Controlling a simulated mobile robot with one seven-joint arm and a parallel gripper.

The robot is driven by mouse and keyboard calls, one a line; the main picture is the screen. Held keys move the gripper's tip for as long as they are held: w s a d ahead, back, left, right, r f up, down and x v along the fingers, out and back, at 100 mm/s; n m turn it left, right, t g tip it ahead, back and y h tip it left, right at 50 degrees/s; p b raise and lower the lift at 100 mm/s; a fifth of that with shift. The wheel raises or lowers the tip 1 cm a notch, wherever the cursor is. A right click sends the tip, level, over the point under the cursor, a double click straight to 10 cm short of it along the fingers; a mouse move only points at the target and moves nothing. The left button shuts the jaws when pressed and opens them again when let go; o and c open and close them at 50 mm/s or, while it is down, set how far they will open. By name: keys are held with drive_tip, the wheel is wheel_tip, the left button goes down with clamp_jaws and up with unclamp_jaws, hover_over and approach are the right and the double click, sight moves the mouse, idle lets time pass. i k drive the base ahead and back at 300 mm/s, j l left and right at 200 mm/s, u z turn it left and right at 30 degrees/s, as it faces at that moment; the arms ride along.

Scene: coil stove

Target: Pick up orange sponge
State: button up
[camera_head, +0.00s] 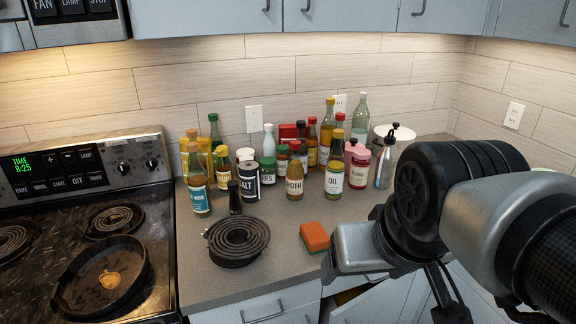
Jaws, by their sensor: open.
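The orange sponge (315,236) lies on the grey countertop (205,275) near its front edge, to the right of a loose black stove coil. Its top is orange and a dark green layer shows along its lower side. My arm reaches in from the right, and a silver link of it stands just right of the sponge in the picture. I cannot make out my gripper's fingers in this view. Nothing is seen holding the sponge.
Several bottles and jars, including an oil bottle (334,178) and a salt jar (249,181), crowd the counter behind the sponge. The loose coil (237,240) lies left. A stove (150,235) with a black pan (78,300) stands far left. Bare counter lies around the sponge.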

sight(314, 238)
drive_tip(key=u, duration=1.1)
drive_tip(key=z, duration=1.05)
drive_tip(key=i+j+u, duration=0.1)
drive_tip(key=i+j, duration=0.2)
